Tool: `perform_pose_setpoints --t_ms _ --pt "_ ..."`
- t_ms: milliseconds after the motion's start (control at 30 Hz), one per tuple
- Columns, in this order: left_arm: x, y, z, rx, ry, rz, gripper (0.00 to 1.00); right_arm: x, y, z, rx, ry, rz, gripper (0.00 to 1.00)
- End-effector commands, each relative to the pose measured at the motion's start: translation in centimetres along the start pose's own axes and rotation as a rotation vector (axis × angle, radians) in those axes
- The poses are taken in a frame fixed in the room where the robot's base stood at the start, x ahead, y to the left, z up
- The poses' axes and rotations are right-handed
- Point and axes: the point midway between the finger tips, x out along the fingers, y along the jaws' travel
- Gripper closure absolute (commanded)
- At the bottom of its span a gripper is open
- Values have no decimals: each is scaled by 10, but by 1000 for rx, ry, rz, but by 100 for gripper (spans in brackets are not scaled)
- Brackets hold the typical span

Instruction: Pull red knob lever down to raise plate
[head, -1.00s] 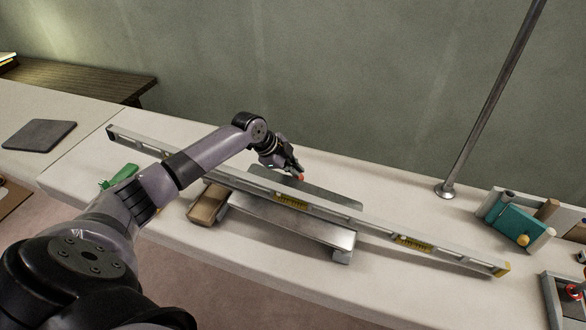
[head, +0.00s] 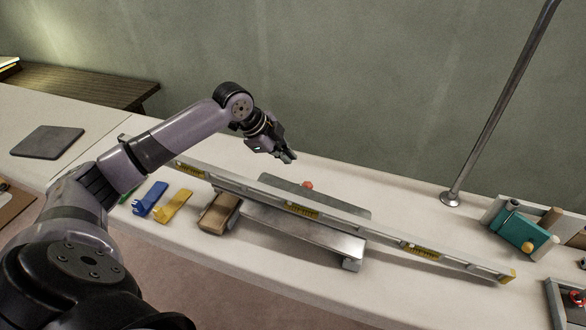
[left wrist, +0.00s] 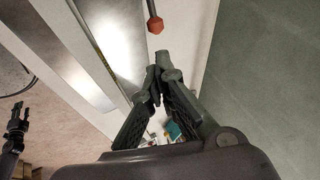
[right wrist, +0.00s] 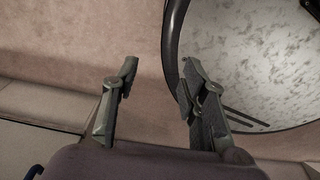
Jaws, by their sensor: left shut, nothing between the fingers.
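The red knob (head: 308,185) stands behind the long spirit level, beside the dark plate (head: 355,209). In the left wrist view the red knob (left wrist: 155,24) shows on a short stem, just ahead of my fingertips. My left gripper (head: 288,157) is shut and empty, above and to the left of the knob and apart from it. Its fingertips (left wrist: 156,70) meet in the left wrist view. A shiny metal plate (head: 310,232) lies in front of the level. The knob's lever is mostly hidden. My right gripper (right wrist: 156,82) is open and empty, over the floor.
The spirit level (head: 345,220) lies diagonally across the bench. A wooden block (head: 219,214), a yellow piece (head: 173,206) and a blue piece (head: 149,198) lie left of it. A metal post (head: 490,120) and a teal block (head: 517,230) stand at right. The bench behind the knob is clear.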

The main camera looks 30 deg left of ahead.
Motion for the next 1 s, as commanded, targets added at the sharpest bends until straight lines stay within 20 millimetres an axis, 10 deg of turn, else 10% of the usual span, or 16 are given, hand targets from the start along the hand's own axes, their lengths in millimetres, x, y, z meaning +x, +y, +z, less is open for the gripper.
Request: perform_pose_setpoints --t_ms 367,1000 --pt "15 4 2 32 -89 0 100 21 -7 2 3 -1 -7 60" --pt "130 3 12 33 -88 -2 100 12 -10 2 2 -2 -12 60"
